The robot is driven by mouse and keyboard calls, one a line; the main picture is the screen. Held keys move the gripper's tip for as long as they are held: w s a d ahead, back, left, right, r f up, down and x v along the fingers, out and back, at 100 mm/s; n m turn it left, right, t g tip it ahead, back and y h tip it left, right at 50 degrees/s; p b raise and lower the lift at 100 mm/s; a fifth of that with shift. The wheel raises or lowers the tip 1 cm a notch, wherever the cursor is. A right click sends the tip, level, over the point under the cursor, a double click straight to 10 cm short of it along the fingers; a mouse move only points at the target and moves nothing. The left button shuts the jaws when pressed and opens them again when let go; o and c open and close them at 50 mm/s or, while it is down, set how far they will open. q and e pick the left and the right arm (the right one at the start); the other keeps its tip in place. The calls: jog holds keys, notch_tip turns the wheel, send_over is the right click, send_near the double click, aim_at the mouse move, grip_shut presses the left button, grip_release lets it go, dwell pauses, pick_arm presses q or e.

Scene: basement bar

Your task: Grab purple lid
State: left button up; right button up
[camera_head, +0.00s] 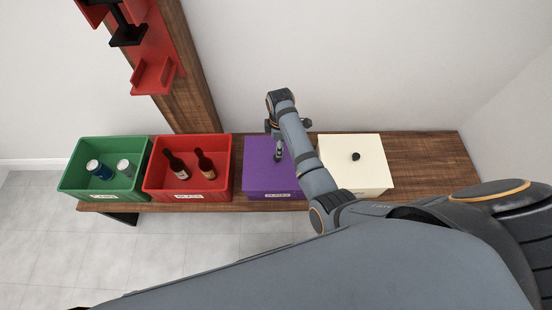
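The purple lid (257,178) covers a box that stands on the wooden bench, between the red crate and the cream box. My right arm reaches over from the right, and its gripper (279,156) points down above the middle of the lid. The gripper hides the spot where a knob would be. I cannot tell whether its fingers are open or shut, or whether they touch the lid. The lid looks flat on its box. My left gripper is not in view.
A cream box (372,180) with a black knob (355,156) stands close to the right. A red crate (147,184) holds bottles and a green crate (72,181) holds cans. The wooden bench (425,158) is bare at its right end. A red wall rack (152,78) hangs upper left.

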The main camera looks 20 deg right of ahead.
aim_at(277, 160)
notch_tip(277, 160, down, 3)
jog(key=shift+f, duration=0.3)
jog(key=shift+a+f+b, duration=0.15)
jog(key=shift+f+b, duration=0.15)
jog(key=shift+f, duration=0.05)
jog(key=f, duration=0.2)
jog(key=f+b, duration=0.1)
jog(key=f, duration=0.1)
jog(key=shift+s+a, duration=0.1)
jog(key=shift+a, duration=0.15)
jog(key=shift+f, duration=0.25)
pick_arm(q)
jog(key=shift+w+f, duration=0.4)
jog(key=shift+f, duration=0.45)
pick_arm(e)
jog(key=shift+r, duration=0.1)
grip_shut()
